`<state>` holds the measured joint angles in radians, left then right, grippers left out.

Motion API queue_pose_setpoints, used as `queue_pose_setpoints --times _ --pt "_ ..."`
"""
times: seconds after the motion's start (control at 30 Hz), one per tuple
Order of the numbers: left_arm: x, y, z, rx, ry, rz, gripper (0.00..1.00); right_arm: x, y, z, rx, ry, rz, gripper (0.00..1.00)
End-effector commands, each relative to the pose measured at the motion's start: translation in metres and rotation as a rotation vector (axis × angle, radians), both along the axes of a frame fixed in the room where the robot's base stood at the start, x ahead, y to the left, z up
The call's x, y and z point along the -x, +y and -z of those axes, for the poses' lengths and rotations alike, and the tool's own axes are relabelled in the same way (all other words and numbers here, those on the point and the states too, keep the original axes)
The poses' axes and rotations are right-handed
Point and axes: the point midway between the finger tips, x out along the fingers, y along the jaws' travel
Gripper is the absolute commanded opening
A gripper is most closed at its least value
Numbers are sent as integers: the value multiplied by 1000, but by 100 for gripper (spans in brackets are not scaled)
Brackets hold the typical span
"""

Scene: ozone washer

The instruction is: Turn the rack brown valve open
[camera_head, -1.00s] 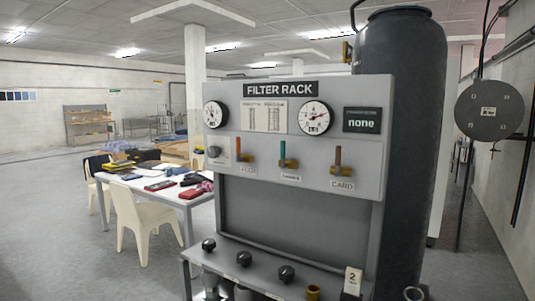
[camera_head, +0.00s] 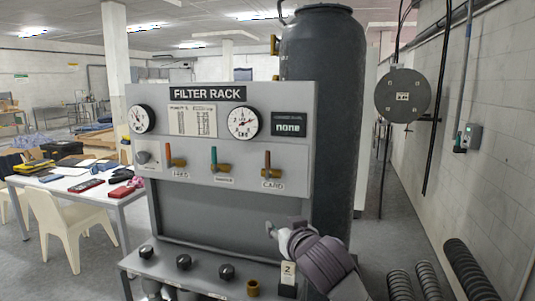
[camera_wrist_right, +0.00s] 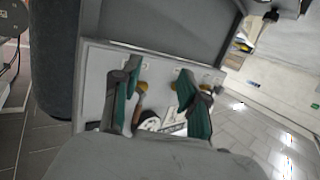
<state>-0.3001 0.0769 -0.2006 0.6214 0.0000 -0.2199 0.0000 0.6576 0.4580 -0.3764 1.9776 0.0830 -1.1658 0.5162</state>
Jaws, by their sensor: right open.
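The filter rack (camera_head: 230,212) stands ahead with three lever valves in a row on its panel. The brown-handled valve (camera_head: 267,163) is the rightmost, above the CARD label, with its handle pointing up from a brass body. My right gripper (camera_head: 271,229) is in front of the rack, below and apart from this valve. In the right wrist view, seen upside down, my right gripper (camera_wrist_right: 158,108) is open and empty, its two green-padded fingers spread. A brass valve body (camera_wrist_right: 142,87) shows between them, its brownish handle partly hidden. My left gripper is not in view.
Dark knobs (camera_head: 184,262) and a numbered tag (camera_head: 288,273) are on the lower ledge. A tall dark tank (camera_head: 330,100) stands behind the rack.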

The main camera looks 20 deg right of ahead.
Motion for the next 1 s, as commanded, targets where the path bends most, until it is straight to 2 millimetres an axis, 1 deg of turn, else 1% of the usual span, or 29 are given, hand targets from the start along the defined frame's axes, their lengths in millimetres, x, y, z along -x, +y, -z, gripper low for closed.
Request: queue_pose_setpoints --times 0.03,0.1,0.2,0.23,0.3,0.37,0.47,0.8,1.0 --pt "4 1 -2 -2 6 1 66 -1 -2 -42 -3 -67 4 44" --pt "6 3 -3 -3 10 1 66 1 -3 -80 -13 -129 6 44" --pt "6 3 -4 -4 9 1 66 5 -4 -114 -25 -185 7 44" --pt "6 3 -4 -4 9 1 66 5 -4 -120 -27 -196 8 44" --pt "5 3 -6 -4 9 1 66 4 -4 -128 -29 -208 8 44" --pt "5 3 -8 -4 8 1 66 1 -4 -131 -30 -211 8 44" --pt "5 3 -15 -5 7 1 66 -12 -4 -132 -32 -209 9 44" --pt "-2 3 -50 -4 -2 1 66 -81 -5 -134 -30 -208 9 44" --pt "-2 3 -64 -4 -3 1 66 -112 -4 -133 -31 -211 8 44"
